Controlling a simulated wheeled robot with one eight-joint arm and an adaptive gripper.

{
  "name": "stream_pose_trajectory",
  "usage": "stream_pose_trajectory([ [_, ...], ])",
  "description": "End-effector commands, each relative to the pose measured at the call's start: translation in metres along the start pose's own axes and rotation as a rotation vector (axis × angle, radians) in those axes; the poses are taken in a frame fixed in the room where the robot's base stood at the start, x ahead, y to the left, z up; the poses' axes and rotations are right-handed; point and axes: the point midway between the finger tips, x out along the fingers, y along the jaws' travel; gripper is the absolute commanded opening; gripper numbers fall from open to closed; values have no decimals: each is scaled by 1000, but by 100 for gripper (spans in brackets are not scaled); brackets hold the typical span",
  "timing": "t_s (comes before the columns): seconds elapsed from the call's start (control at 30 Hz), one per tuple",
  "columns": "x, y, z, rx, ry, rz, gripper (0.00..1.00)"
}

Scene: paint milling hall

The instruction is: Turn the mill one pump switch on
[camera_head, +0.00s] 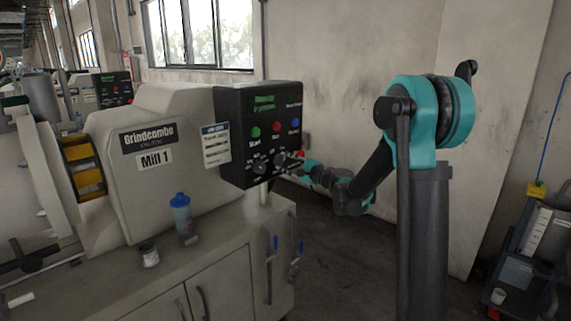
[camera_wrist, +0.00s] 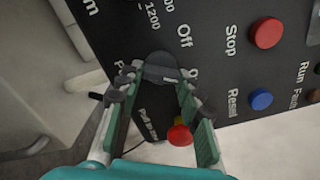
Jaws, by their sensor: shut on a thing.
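The mill one control box (camera_head: 258,110) is a black panel on a short post beside the white mill labelled "Mill 1" (camera_head: 185,165). In the wrist view a dark rotary switch (camera_wrist: 161,67) sits on the panel beside the labels "Off" and a partly hidden "On"; its own label is mostly covered. My gripper (camera_wrist: 157,78) is shut on this switch, with one finger on each side. Which way the switch points is hard to tell. In the head view my gripper (camera_head: 302,164) reaches the panel's lower right from the right, and its fingertips are too small to make out.
A red push knob with a yellow collar (camera_wrist: 180,134) is close beside my right finger. Red Stop (camera_wrist: 266,33) and blue Reset (camera_wrist: 261,99) buttons are nearby. Floor right of the cabinet is clear.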

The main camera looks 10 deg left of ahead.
Motion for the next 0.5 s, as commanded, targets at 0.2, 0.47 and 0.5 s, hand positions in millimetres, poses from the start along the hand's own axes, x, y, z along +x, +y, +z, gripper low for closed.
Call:
stream_pose_trajectory([
  [0.2, 0, 0, -1, 10, 1, 0, 7],
  [0.47, -1, 0, 0, 9, 1, 0, 39],
  [0.5, 0, 0, 0, 9, 1, 0, 44],
])
